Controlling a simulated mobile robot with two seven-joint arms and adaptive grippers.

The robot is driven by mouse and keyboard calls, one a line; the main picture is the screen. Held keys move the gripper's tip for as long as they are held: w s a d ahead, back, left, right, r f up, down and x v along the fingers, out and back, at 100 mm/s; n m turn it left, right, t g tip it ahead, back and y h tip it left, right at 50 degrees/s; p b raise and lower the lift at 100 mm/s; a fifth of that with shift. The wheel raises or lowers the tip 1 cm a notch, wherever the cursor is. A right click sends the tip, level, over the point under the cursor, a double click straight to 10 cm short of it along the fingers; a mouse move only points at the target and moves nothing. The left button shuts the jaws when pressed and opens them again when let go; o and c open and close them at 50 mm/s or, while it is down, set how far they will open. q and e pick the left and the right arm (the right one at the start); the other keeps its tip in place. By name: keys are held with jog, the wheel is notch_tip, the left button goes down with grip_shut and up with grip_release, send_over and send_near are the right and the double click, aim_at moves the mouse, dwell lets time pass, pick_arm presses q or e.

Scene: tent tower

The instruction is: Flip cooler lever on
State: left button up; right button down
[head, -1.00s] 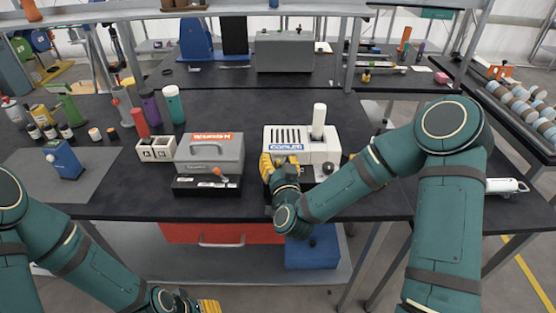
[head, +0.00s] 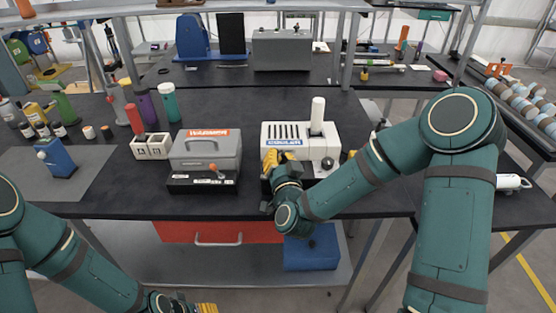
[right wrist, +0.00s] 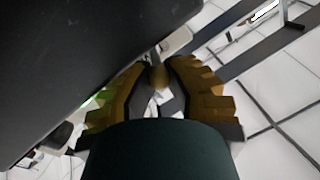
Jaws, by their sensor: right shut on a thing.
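The cooler (head: 332,146) is a white box with vent slots, a blue-lettered label and a white cylinder on top, standing on the dark bench. My right gripper (head: 269,160) is at its front left, just below the label. In the right wrist view my right gripper (right wrist: 160,72) has its yellow fingers closed around a small round brownish knob (right wrist: 159,77), seemingly the lever's tip. The lever is hidden behind the gripper in the head view, so its position cannot be told. My left gripper (head: 200,308) is low at the bottom edge, mostly cut off.
A grey box (head: 205,150) with an orange-tipped lever on its dark base stands left of the cooler. A black round knob (head: 328,163) is on the cooler's front right. A red drawer (head: 190,231) is below the bench.

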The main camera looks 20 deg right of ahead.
jog(key=c, duration=0.9)
grip_release()
jog(key=shift+c, duration=0.2)
notch_tip(320, 180, up, 10)
